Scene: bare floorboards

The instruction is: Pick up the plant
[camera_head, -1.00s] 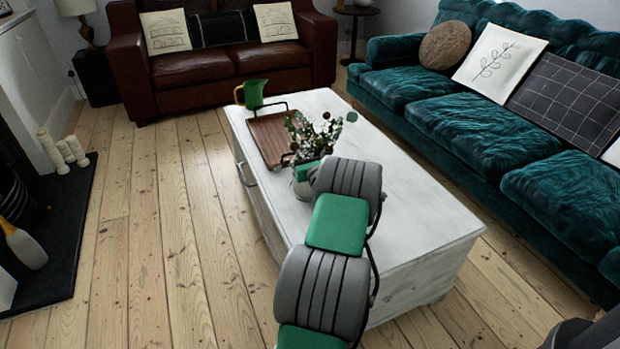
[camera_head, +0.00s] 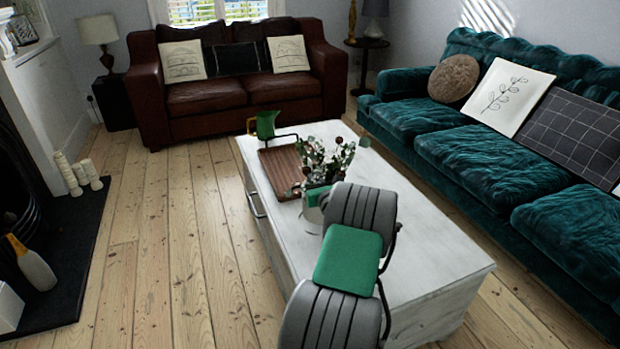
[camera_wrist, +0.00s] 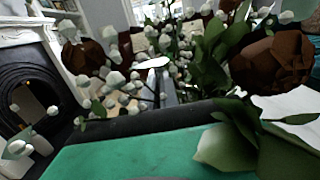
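The plant (camera_head: 325,165) has green leaves, small pale buds and dark reddish-brown blooms. It stands in a pale pot (camera_head: 311,217) on the white coffee table, beside the wooden tray. My gripper (camera_head: 317,196) is at the plant, low among the stems or just above the pot. My arm hides part of the pot and the gripper's fingers in the head view. In the wrist view, leaves, buds and brown blooms (camera_wrist: 272,62) fill the space right in front of my gripper. The fingertips are not clear, so I cannot tell whether they grip anything.
A teal sofa (camera_head: 470,150) stands close on the right and a brown leather sofa (camera_head: 235,95) behind. Floorboards (camera_head: 170,230) are clear on the left, before the fireplace hearth.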

